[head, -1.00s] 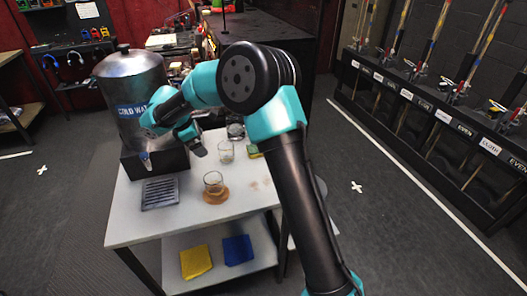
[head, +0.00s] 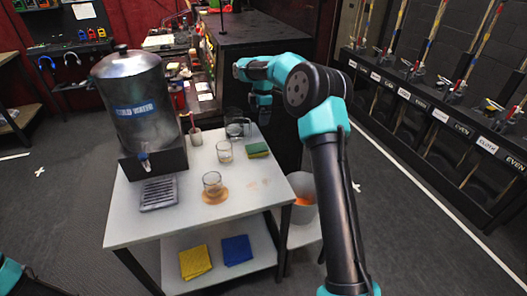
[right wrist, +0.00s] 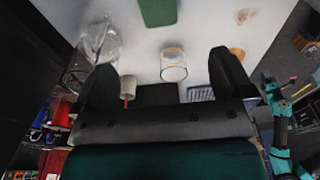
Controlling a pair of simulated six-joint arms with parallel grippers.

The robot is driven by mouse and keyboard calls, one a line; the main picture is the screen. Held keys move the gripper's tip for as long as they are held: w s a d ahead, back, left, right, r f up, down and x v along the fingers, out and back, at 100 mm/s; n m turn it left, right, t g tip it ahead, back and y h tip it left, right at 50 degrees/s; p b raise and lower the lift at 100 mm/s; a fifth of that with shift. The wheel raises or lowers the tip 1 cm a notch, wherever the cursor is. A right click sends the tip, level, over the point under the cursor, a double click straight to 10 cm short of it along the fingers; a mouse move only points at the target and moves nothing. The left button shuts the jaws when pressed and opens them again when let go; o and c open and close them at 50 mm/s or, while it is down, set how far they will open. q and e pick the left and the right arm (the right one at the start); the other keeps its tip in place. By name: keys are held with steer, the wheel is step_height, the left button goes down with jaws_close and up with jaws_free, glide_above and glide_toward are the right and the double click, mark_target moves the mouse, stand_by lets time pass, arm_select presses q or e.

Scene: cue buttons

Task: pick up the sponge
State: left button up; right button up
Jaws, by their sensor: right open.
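The sponge (head: 257,149), green on top with a yellow layer below, lies on the white table's right side. Its green face (right wrist: 158,12) also shows at the top edge of the right wrist view, partly cut off. My right gripper (head: 264,115) hangs above and behind the sponge, near the table's far right corner, apart from it. In the right wrist view its two dark fingers (right wrist: 163,75) are spread wide with nothing held between them. Part of my left arm shows small at the right of that view; its jaws cannot be made out.
A clear glass (head: 225,151) stands left of the sponge, a glass jug (head: 236,127) behind it. Another glass (head: 212,183) stands on an orange patch nearer the front. A metal water dispenser (head: 137,105) fills the table's left. A bin (head: 302,198) stands at the right.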

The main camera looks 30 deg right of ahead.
steer(key=shift+d, duration=0.1)
glide_toward(257, 147)
steer(key=f, duration=0.1)
steer(key=a+f, duration=0.1)
steer(key=f, duration=0.3)
steer(key=shift+s+a, duration=0.1)
steer(key=shift+a, duration=0.15)
stand_by(0.4)
steer(key=shift+f, duration=2.65)
steer(key=c, duration=1.1)
steer(key=shift+o, duration=0.2)
